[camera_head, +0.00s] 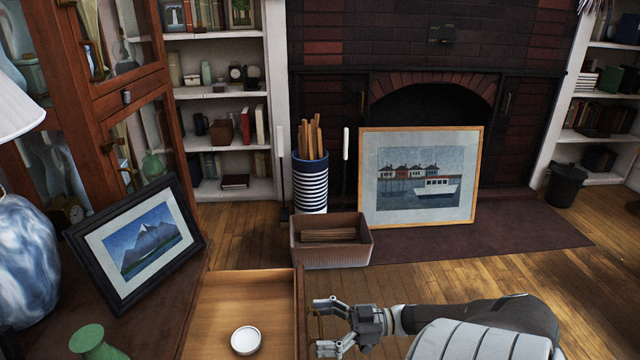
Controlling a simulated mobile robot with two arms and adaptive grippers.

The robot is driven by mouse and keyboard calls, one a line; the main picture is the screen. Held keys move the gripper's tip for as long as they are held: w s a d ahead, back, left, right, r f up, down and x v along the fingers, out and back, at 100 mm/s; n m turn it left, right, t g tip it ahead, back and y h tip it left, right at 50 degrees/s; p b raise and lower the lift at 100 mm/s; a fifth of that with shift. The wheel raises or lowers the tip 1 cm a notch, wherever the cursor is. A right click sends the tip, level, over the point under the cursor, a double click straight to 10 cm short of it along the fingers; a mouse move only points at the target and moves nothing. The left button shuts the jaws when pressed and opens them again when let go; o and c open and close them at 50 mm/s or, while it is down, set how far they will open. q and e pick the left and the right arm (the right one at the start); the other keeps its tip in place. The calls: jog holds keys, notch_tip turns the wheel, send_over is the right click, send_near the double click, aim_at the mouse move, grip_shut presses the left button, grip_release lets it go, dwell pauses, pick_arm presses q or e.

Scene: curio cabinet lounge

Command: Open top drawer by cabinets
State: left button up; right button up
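The top drawer (240,298) of the dark wooden cabinet (160,325) at the lower left is pulled out. Its light wood inside shows, with a small round white object (246,340) in it. The drawer front (300,300) is seen edge-on at the right. My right gripper (322,326) is just right of that front, its arm coming in from the right. Its two fingers are spread apart, with a thin brass handle (318,324) between them. Whether they touch the handle is hard to tell. My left gripper is out of view.
A framed mountain picture (148,248), a blue-white lamp (22,260) and a green vase (92,343) stand on the cabinet top. Beyond the drawer are a brown bin (330,253), a striped container (310,187) and a boat picture (420,178). Wooden floor lies clear at the right.

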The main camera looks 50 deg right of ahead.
jog(key=v, duration=1.2)
dwell(0.6)
